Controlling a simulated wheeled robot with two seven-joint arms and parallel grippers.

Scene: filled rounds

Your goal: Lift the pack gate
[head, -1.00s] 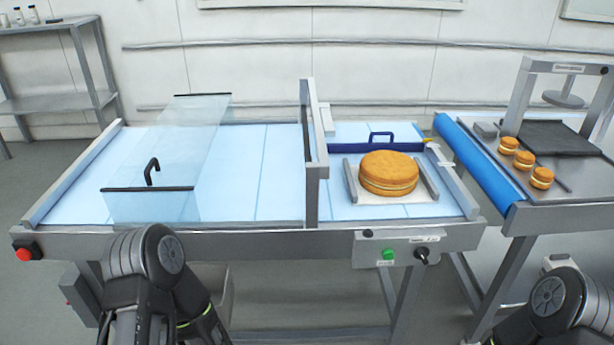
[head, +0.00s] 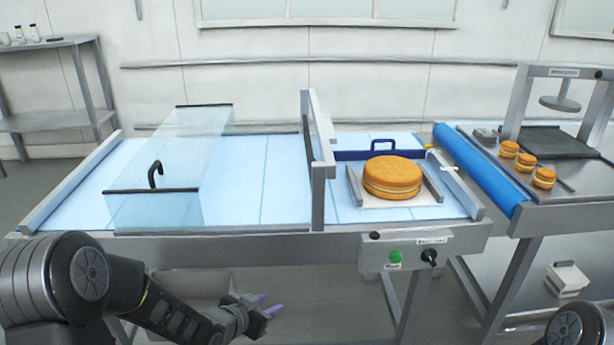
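A dark blue gate bar with a loop handle (head: 383,147) stands across the belt, behind a large round filled cake (head: 392,178). It looks lowered onto the belt, and the cake partly covers its front. The cake sits on a light board between two grey side rails. My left gripper (head: 268,306) is below the conveyor's front edge, low and well away from the gate.
A clear guard (head: 155,208) with a black handle covers the left belt. A grey upright frame (head: 318,165) divides the belt. A control panel (head: 408,253) has a green button and black knob. Small filled rounds (head: 525,162) lie on the right table, beyond a blue roller (head: 480,170).

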